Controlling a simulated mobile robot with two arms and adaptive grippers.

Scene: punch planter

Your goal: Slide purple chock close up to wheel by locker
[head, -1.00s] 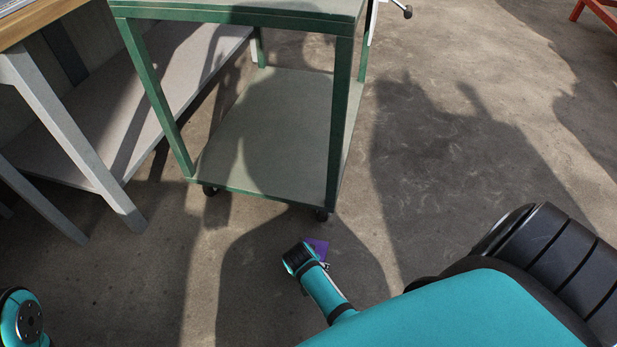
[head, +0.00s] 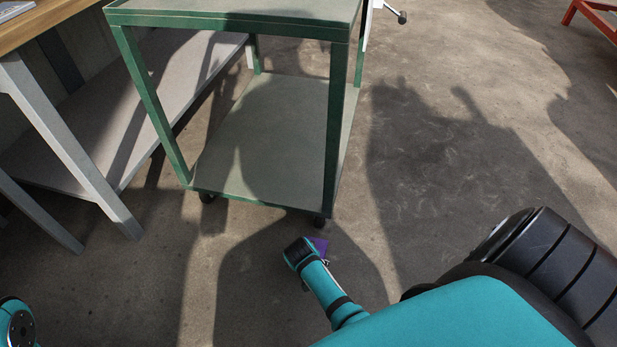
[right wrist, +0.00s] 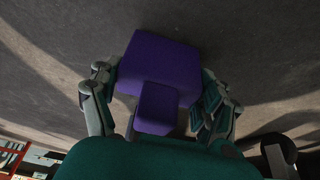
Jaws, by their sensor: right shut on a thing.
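The purple chock (head: 321,245) is on the concrete floor just in front of the green cart's front right wheel (head: 319,221), with a small gap of floor between them. My right wrist partly covers the chock in the head view. In the right wrist view the chock (right wrist: 158,50) shows a wide block and a smaller raised block. My right gripper (right wrist: 157,88) is shut on it, one finger on each side. My left gripper is out of view. No locker shows clearly, so I cannot tell which wheel is by it.
The green cart (head: 263,198) has another front wheel (head: 207,197) at left. A grey-legged workbench (head: 75,150) stands left of it. An orange frame (head: 600,18) is at the far top right. Open floor lies right of the cart.

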